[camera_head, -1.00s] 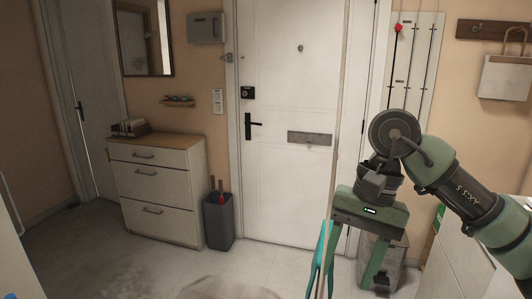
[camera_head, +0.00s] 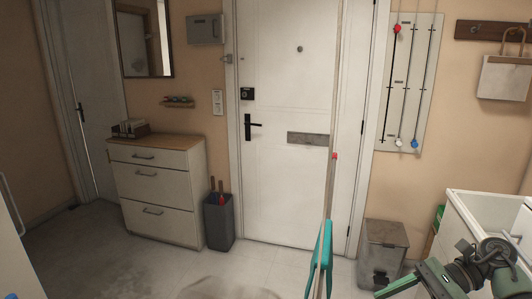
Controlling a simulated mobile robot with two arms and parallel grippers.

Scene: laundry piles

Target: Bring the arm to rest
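My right gripper (camera_head: 388,291) is low at the bottom right of the head view, in front of the pale counter. One green finger shows, pointing left. The other finger is not clearly visible and may lie below the picture's edge, so its opening is unclear. I see nothing held in the part that shows. My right arm is folded down into the lower right corner. My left arm and gripper are out of view.
A long-handled tool with a teal lower part (camera_head: 326,245) stands upright before the white door (camera_head: 290,190). A grey pedal bin (camera_head: 385,241) stands behind my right gripper. A white basin unit (camera_head: 480,212) is at right. A drawer chest (camera_head: 155,195) and dark bin (camera_head: 219,228) stand left.

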